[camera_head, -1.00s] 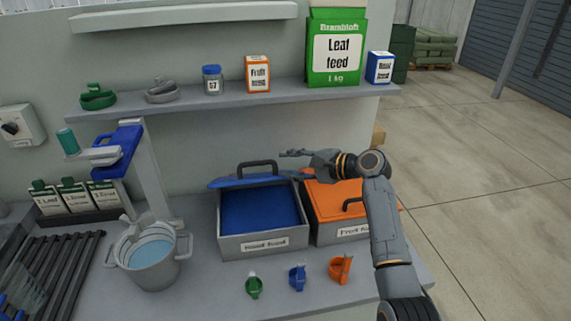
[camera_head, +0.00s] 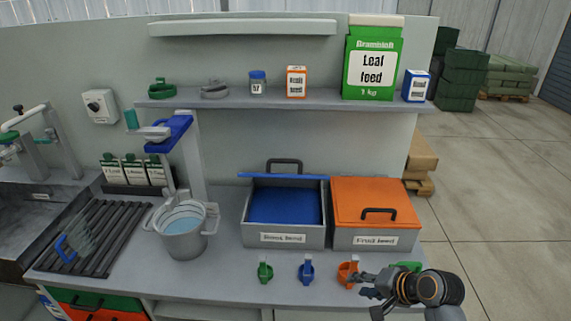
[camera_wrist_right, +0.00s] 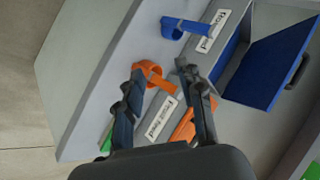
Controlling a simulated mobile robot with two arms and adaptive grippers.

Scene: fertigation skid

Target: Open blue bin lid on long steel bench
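The blue bin (camera_head: 283,236) stands on the steel bench (camera_head: 215,265) with its mouth uncovered and a blue interior showing. Its blue lid (camera_head: 283,177) is raised at the back edge, with the dark handle (camera_head: 284,162) standing behind it. In the right wrist view the lid (camera_wrist_right: 272,72) is also raised, tilted away from the bin. My right gripper (camera_head: 368,285) is in front of the orange-lidded bin, low over the bench's front right. In the right wrist view its fingers (camera_wrist_right: 160,78) are apart with nothing gripped between them. My left gripper is not in view.
The orange-lidded bin (camera_head: 376,203) stands closed at right. Green (camera_head: 264,271), blue (camera_head: 306,270) and orange (camera_head: 346,272) scoop-like items lie along the front edge; the orange one is close to my right gripper. A bucket (camera_head: 183,240) and a shelf (camera_head: 225,101) with packages are nearby.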

